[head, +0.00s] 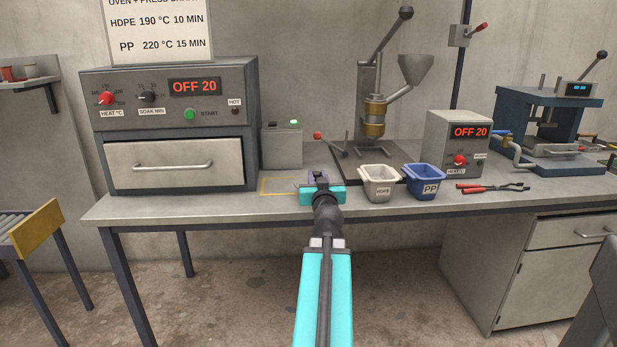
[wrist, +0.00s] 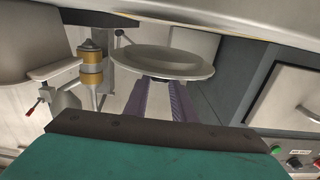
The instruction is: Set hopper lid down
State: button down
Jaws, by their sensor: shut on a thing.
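The hopper lid (wrist: 165,62) is a round pale-grey disc with a raised rim, seen in the wrist view at the tips of the purple fingers. My gripper (wrist: 162,88) is shut on it. In the head view my gripper (head: 318,178) is low over the bench front, left of the pale HDPE bin (head: 380,182). The lid is mostly hidden there behind the gripper. A yellow outline (head: 279,178) is marked on the bench just left of the gripper. I cannot tell whether the lid touches the bench. The hopper (head: 415,70) on the press stands open at the top.
The oven (head: 178,120) stands to the left and a small grey box (head: 282,148) behind the outline. The blue PP bin (head: 424,181), a controller (head: 457,142) and red-handled pliers (head: 490,187) are to the right. The bench (head: 150,208) is clear in front of the oven.

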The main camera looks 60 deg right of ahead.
jog(key=shift+w+d+f+p, duration=0.2)
jog(key=shift+w+d, duration=0.5)
jog(key=shift+w, duration=0.25)
jog(key=shift+w+d+f+p, duration=0.1)
jog(key=shift+w+d+p, duration=0.1)
jog(key=shift+w+d, duration=0.65)
jog(key=shift+w+d+f+p, duration=0.15)
jog(key=shift+w+d, duration=0.4)
jog(key=shift+w, duration=0.55)
jog(key=shift+f+b, duration=1)
jog(key=shift+f, duration=0.7)
jog(key=shift+f, duration=0.1)
jog(key=c, duration=1.5)
grip_release()
jog(key=shift+b+v, duration=0.35)
jog(key=shift+v, duration=2.7)
jog(key=shift+a+b, duration=0.15)
jog(key=shift+b, duration=0.85)
